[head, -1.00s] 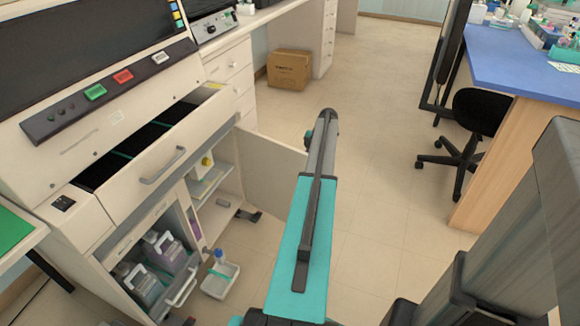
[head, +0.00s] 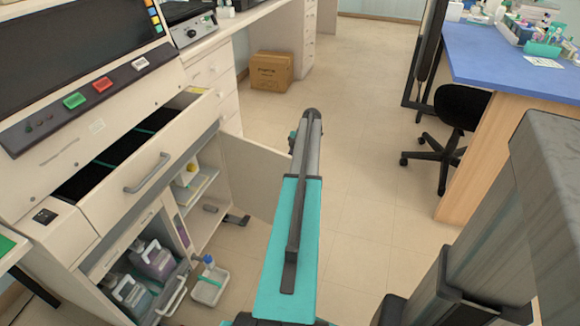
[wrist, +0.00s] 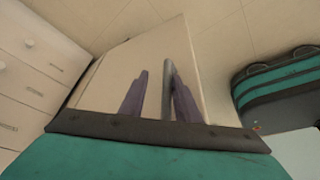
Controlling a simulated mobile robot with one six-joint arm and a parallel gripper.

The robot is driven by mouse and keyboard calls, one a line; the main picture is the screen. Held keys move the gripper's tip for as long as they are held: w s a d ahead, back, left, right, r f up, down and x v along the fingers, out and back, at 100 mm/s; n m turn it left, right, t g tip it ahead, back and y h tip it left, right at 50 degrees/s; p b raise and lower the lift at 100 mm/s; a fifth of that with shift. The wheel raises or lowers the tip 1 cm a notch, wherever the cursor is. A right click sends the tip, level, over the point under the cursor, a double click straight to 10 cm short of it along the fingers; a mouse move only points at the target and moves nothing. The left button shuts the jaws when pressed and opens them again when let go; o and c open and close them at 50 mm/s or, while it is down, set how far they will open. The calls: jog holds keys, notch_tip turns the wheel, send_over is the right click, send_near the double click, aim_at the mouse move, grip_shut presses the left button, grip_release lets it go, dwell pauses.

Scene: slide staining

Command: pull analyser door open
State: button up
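The analyser (head: 110,130) stands at the left in the head view. Its cream lower door (head: 258,172) stands swung out from the open cabinet, partly hidden by my arm. In the wrist view the door panel (wrist: 122,72) fills the middle, with a grey upright bar handle (wrist: 168,75) on it. My gripper (wrist: 160,100) has its two dark fingers apart, one on each side of the handle. The handle is close to the right finger, with a gap on the left. I cannot tell whether they touch. The fingers are hidden in the head view.
The analyser's upper drawer (head: 125,178) is pulled out. Bottles (head: 152,262) stand in the lower cabinet, and a small tray (head: 209,287) with a bottle is beside it. A cardboard box (head: 271,71), a black chair (head: 455,125) and a blue-topped bench (head: 510,62) stand beyond open floor.

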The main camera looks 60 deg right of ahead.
jog(key=p+v, duration=0.1)
jog(key=v, duration=1.2)
jog(key=shift+r, duration=0.35)
jog(key=shift+d, duration=0.1)
